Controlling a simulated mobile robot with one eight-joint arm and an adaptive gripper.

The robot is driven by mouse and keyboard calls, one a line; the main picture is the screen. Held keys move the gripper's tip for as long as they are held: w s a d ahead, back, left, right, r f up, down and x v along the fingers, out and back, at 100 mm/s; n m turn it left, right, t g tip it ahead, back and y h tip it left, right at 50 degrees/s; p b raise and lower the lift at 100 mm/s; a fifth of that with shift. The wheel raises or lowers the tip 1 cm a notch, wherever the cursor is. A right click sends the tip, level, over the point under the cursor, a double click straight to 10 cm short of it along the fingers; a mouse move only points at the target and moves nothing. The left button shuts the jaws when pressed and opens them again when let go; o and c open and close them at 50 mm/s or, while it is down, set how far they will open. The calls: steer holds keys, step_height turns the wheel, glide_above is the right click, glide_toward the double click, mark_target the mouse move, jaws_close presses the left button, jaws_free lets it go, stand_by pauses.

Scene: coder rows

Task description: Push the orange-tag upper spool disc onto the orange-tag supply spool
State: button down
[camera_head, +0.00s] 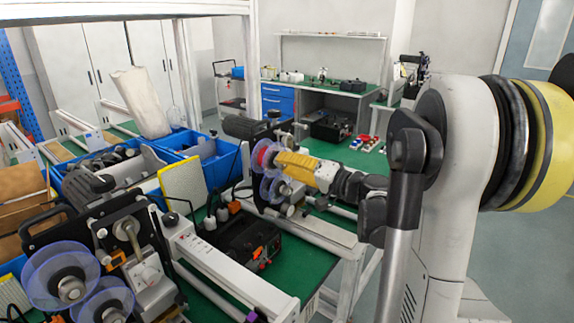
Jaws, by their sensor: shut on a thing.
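My gripper (281,160), with yellow fingers, reaches in from the right to the farther coder unit. It is shut on a translucent blue-violet spool disc (256,158), the upper of two there. A red part shows at this disc's middle, beside the fingertips. The lower translucent disc (269,191) is just below the fingers. The fingers partly hide the upper disc, and I cannot tell how far it sits on its spool. I cannot make out an orange tag there.
A nearer coder unit (128,232) at the left carries two similar discs (40,272). Blue bins (196,167), a yellow mesh panel (168,195) and a black box with orange parts (240,246) crowd the green bench. A second workbench (342,152) stands behind.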

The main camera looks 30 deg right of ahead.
steer(key=shift+w+a, duration=0.1)
steer(key=shift+w, duration=0.15)
steer(key=c, duration=1.1)
jaws_free()
steer(key=v, duration=1.2)
